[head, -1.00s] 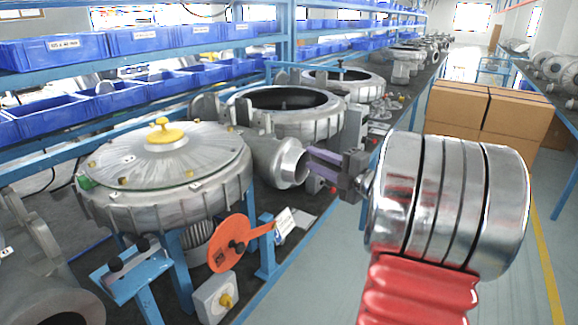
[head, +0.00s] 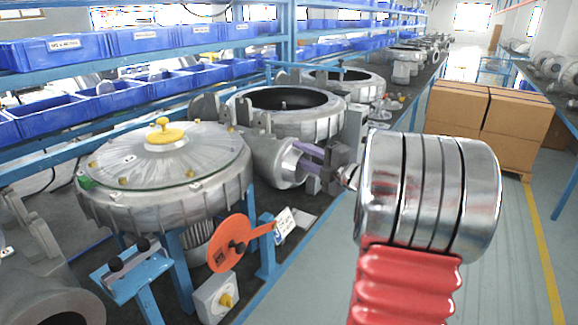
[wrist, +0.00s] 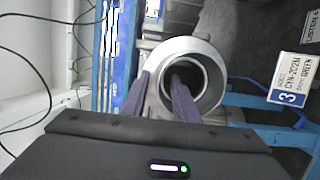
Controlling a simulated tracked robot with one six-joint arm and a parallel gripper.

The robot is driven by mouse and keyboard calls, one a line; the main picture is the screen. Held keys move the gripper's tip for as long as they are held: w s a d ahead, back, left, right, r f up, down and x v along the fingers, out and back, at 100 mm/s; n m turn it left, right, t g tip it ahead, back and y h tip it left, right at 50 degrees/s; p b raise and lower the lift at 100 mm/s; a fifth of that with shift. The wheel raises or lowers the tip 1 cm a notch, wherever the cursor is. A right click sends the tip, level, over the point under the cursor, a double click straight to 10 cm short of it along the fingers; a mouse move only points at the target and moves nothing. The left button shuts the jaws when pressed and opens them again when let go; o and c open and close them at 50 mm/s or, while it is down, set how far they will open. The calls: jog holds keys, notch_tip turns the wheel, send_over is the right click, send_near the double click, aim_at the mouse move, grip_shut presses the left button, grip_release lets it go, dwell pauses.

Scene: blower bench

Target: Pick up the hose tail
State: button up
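I cannot tell whether either finger touches the metal.
The front blower (head: 165,165) has a yellow knob on its lid. An orange disc with a handle (head: 230,243) stands below the outlet. A labelled card (wrist: 290,80) lies right of the pipe in the wrist view. Cardboard boxes (head: 490,115) stand beyond the open aisle floor.

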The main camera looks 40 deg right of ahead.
jog(key=shift+c, duration=0.4)
grip_shut()
jog(key=shift+s+r, duration=0.1)
